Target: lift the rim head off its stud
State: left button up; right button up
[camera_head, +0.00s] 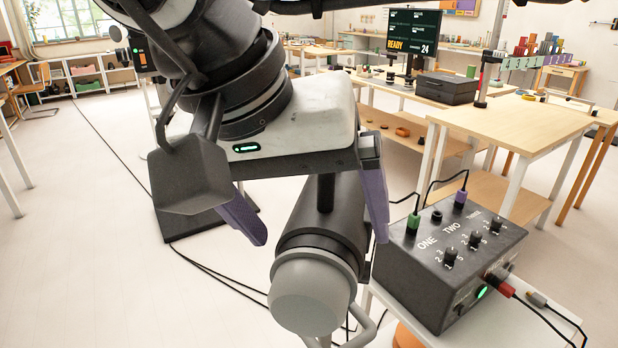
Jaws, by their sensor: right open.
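The rim head (318,240) appears to be the thick dark barrel with a rounded grey end, low in the middle of the head view. A narrower black neck rises from it toward my gripper's palm. A grey curved bar shows at its lower right. Its stud is not clearly visible. My right gripper (318,238) is open, coming down from the top. Its two purple-lined fingers appear on either side of the barrel, with a gap on the left one. I cannot tell whether the right finger touches it. My left gripper is not in view.
A dark control box (450,255) with knobs and cables stands on a white stand (500,325), close right of the right finger. Cables run over the pale floor (90,250). Behind are a wooden table (545,125), a black case (445,88) and a monitor (412,32). Left floor is mostly clear.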

jog(key=shift+x, duration=2.4)
jog(key=c, duration=2.1)
jog(key=o, duration=1.2)
jog(key=shift+a, duration=0.1)
jog(key=c, duration=0.3)
jog(key=shift+w+r, duration=0.1)
jog(key=shift+r, duration=0.15)
